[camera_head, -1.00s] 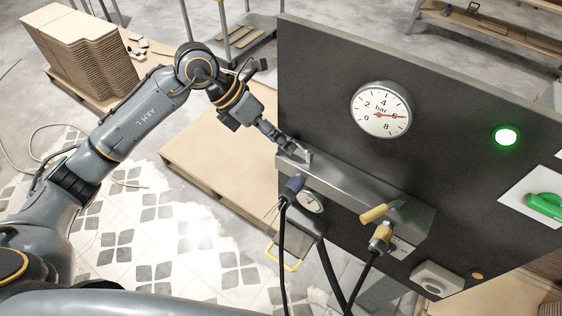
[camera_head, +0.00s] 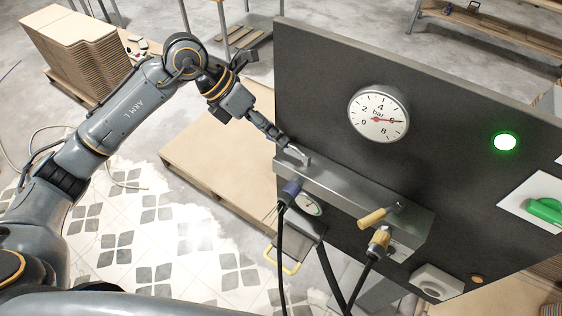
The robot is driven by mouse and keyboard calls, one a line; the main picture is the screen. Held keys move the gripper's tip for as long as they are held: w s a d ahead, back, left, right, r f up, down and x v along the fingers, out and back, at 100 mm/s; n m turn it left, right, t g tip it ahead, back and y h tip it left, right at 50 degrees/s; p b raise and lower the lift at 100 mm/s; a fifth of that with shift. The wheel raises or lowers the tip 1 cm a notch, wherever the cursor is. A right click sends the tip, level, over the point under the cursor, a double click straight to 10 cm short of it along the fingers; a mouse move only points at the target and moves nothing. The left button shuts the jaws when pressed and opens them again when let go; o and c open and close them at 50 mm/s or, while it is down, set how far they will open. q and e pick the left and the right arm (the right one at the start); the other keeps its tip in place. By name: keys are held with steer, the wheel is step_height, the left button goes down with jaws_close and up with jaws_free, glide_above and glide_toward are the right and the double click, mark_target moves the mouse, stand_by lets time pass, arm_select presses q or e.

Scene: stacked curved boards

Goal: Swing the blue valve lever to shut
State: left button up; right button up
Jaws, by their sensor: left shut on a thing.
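My left gripper (camera_head: 281,140) is at the left end of the grey metal valve block (camera_head: 335,190). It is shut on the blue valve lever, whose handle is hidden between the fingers. Only the lever's grey metal part (camera_head: 301,154) shows beside the fingertips, above the block's top face. A second lever with a yellow handle (camera_head: 371,218) is on the right part of the block, above a yellow fitting (camera_head: 380,240). My right gripper is out of view.
The block is mounted on a dark upright panel (camera_head: 450,190). The panel carries a pressure gauge (camera_head: 378,115) reading about 6, a lit green lamp (camera_head: 505,141) and a green handle (camera_head: 545,209). Black hoses hang below the block. A pallet of boards (camera_head: 205,150) lies behind the arm.

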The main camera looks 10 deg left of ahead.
arm_select(q)
steer(key=shift+a+r, duration=0.25)
steer(key=shift+r, duration=0.4)
steer(key=v, duration=0.1)
steer(key=p+v, duration=0.1)
steer(key=v, duration=0.1)
steer(key=shift+s+a, duration=0.2)
steer(key=shift+s, duration=0.2)
steer(key=shift+a, duration=0.1)
